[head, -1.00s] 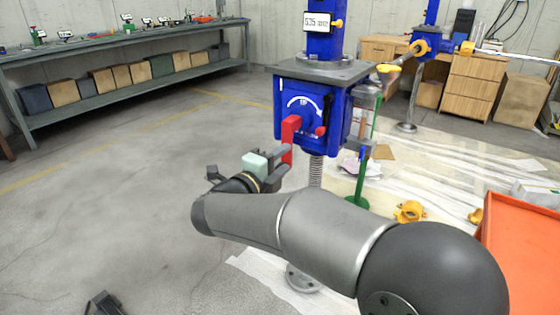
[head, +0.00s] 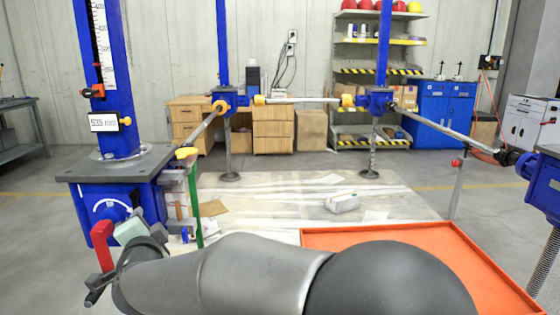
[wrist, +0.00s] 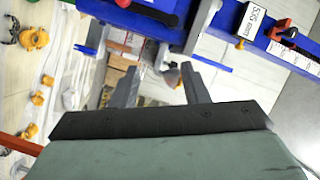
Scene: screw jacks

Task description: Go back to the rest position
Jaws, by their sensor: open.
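My gripper (wrist: 163,80) is open in the wrist view, its two dark fingers apart with nothing held between them. In the head view my arm reaches from the lower right to the left, and the gripper end is beside the near blue screw jack (head: 148,196). The jack's red lever (head: 103,247) hangs down just left of the gripper; I cannot tell from this view whether they touch. The jack's small display (head: 103,122) sits on its blue column, and a display also shows in the wrist view (wrist: 252,24).
An orange tray or tabletop (head: 470,252) lies right of my arm. More blue jacks joined by bars stand behind, with one at the right edge (head: 543,190). Wooden cabinets (head: 273,128), shelves and a blue cabinet (head: 440,108) line the back. Some floor lies clear between.

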